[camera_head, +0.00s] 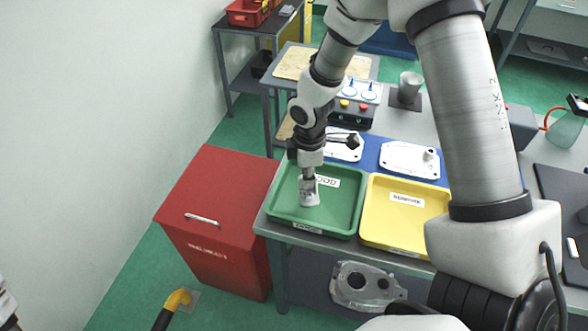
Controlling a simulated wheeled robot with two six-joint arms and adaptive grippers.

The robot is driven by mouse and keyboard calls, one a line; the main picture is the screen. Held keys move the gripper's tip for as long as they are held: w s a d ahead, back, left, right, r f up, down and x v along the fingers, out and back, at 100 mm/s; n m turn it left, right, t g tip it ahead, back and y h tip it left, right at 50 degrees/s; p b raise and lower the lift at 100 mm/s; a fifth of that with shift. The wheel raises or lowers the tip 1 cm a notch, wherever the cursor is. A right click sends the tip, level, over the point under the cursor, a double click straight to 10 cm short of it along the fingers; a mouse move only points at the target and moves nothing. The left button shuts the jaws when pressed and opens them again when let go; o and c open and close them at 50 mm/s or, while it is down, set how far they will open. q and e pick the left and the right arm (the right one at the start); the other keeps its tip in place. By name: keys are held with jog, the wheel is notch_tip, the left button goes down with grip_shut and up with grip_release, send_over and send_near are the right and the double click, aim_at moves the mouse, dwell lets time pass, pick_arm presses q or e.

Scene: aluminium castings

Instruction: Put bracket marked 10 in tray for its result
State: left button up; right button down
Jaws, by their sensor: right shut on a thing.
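My right gripper (310,176) reaches down over the green tray (341,215), whose label appears to read GOOD. It is shut on a small light grey bracket (309,194), held upright low inside the tray. I cannot tell whether the bracket touches the tray floor, and no number on it is readable. The yellow tray (385,236), with a label that looks like REWORK, stands just right of the green one. The red bin (222,190), marked REJECT, stands on the floor to the left. My left gripper is not in view.
White flat castings (408,158) lie on a blue mat behind the trays. A button box (350,110) and a grey cup (408,88) stand farther back. A large casting (362,284) lies below the table top. My right arm covers the right-centre.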

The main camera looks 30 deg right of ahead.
jog(key=w, duration=0.1)
jog(key=w+a, duration=0.1)
jog(key=shift+w+a+p, duration=0.1)
jog(key=shift+w+p, duration=0.25)
jog(key=shift+w, duration=0.05)
jog(key=shift+w+a+f, duration=0.15)
jog(key=shift+f, duration=0.15)
notch_tip(320, 180, down, 3)
jog(key=shift+r+p, duration=0.2)
jog(key=shift+p, duration=0.35)
jog(key=shift+w+f, duration=0.15)
jog(key=shift+f, duration=0.25)
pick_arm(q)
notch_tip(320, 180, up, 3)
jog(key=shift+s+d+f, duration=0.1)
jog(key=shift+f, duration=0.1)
pick_arm(e)
jog(key=c, duration=1.2)
grip_release()
jog(key=shift+f, duration=0.1)
